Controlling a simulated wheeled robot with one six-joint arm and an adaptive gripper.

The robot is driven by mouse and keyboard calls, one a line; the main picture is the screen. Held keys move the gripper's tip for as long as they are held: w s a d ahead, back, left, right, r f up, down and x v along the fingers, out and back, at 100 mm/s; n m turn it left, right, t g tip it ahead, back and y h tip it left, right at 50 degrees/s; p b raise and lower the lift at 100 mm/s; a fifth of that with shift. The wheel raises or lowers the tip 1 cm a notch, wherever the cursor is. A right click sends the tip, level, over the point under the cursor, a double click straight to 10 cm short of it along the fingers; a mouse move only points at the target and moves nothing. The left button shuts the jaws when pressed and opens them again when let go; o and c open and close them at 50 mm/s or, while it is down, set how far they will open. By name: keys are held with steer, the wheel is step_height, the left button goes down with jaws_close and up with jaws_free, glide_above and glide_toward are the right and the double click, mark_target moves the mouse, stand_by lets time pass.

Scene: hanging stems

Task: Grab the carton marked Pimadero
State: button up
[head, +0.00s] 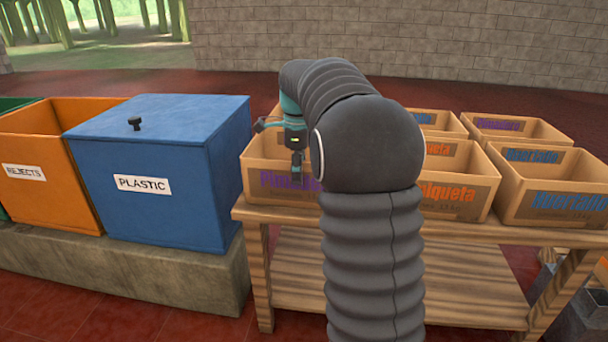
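A cardboard carton (262,181) with purple lettering, of which "Pimad" shows, stands at the front left of the wooden table. My arm hides its right part and much of its inside. My gripper (297,172) points down at this carton's front wall, over the lettering. The fingers look small and close together; I cannot tell whether they touch or grip the wall. Another carton (540,133) with purple lettering, too small to read surely, stands in the back row at the right.
Cartons marked in orange (470,180) and blue (555,185) stand right of my arm on the wooden table (470,290). A lidded blue PLASTIC bin (165,190) stands close on the left, beside an orange REJECTS bin (40,190). A brick wall (400,45) is behind.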

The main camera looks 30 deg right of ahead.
steer(key=shift+f, duration=0.45)
jaws_close()
steer(key=shift+r, duration=0.15)
